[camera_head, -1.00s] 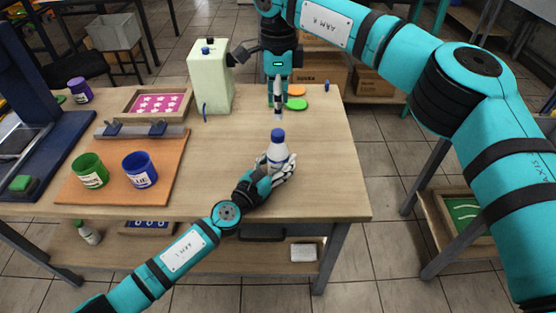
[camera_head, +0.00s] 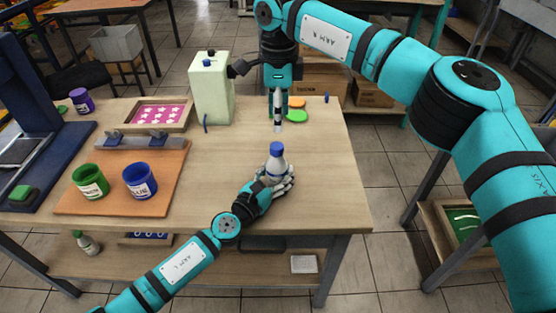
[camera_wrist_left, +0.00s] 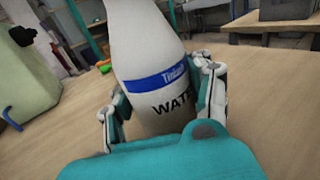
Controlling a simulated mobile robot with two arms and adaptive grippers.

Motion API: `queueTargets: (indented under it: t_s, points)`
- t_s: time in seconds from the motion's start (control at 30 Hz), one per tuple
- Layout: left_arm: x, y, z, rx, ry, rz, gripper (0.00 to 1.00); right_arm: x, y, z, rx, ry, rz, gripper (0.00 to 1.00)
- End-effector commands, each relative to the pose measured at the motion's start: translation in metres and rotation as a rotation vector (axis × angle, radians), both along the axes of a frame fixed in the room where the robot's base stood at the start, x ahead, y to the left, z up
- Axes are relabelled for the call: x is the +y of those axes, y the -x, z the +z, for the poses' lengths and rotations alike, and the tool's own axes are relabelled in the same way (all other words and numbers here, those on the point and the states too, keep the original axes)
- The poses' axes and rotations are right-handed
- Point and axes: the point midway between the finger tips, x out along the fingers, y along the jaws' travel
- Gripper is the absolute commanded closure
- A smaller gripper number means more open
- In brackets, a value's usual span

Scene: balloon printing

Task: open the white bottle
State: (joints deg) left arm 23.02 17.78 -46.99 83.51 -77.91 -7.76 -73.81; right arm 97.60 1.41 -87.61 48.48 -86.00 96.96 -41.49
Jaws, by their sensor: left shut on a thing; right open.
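The white bottle (camera_head: 276,167) has a blue cap (camera_head: 277,148) and stands upright near the right side of the table. My left gripper (camera_head: 277,184) is shut around its lower body. In the left wrist view the bottle (camera_wrist_left: 150,95) shows a blue band and "WATE" lettering, with the fingers of my left gripper (camera_wrist_left: 165,100) on both sides; its top is out of that frame. My right gripper (camera_head: 278,122) points down behind and above the cap, apart from it, with its fingers close together in the picture; it is open and nothing shows between them.
A pale green canister (camera_head: 213,92) stands behind left of the bottle. Green (camera_head: 89,181) and blue (camera_head: 140,181) paint cups stand on a board at left. The wooden table (camera_head: 325,180) is bare right of the bottle.

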Motion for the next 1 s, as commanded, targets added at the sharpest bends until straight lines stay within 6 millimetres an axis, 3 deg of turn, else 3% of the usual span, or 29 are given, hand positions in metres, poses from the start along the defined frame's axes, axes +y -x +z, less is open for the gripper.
queueTargets:
  t_s: [0.13,0.27,1.0]
  points:
    - [0.0002,0.0002,-0.001,0.002,-0.001,0.0,1.0,0.0001,0.0004,-0.0002,0.0,0.0,-0.136,0.5]
    - [0.0002,0.0002,-0.0011,0.002,-0.001,0.0,1.0,0.0004,0.001,-0.0003,0.0,0.0,-0.384,0.5]
    - [0.0003,0.0004,-0.0016,0.002,-0.002,0.0,1.0,0.0024,0.0049,-0.0005,0.001,-0.004,-2.084,0.5]
